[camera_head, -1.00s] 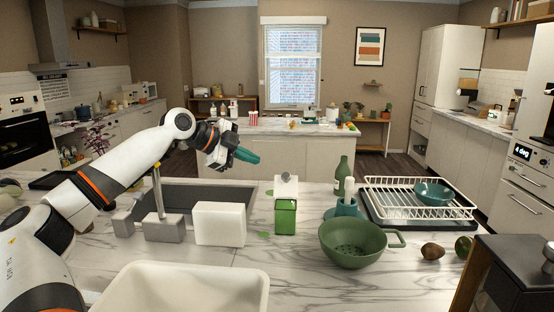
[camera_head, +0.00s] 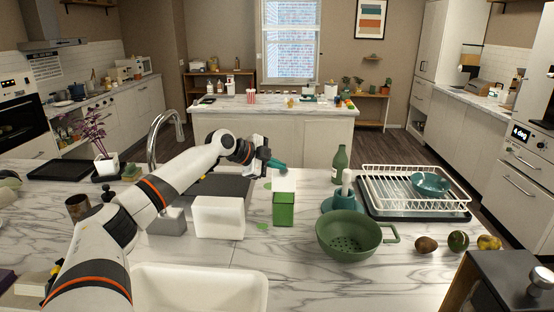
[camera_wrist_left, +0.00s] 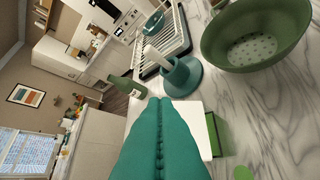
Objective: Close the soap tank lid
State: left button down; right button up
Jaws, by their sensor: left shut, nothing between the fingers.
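The soap tank is a small green box (camera_head: 283,210) on the marble counter in the head view. Its white lid (camera_head: 284,182) stands raised above the box. My left gripper (camera_head: 278,165) is at the lid's upper edge, its teal fingers shut with nothing between them. I cannot tell whether they touch the lid. In the left wrist view the closed teal fingers (camera_wrist_left: 160,140) overlap part of the white lid (camera_wrist_left: 190,112), and the green box (camera_wrist_left: 213,135) shows beyond it. My right gripper is not in view.
A white block (camera_head: 218,217) stands left of the tank. A teal plunger-like dispenser (camera_head: 344,200), green bottle (camera_head: 340,160) and green colander (camera_head: 348,238) stand to its right. A white dish rack (camera_head: 415,190) is farther right. The sink and faucet (camera_head: 153,140) lie behind my left arm.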

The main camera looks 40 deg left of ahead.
pick_arm(q)
jog(key=shift+w+a+f, duration=0.3)
jog(key=shift+w+f, duration=0.05)
jog(key=shift+f, duration=0.15)
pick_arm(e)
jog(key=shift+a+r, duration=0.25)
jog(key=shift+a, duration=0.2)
pick_arm(q)
jog(key=shift+r, duration=0.1)
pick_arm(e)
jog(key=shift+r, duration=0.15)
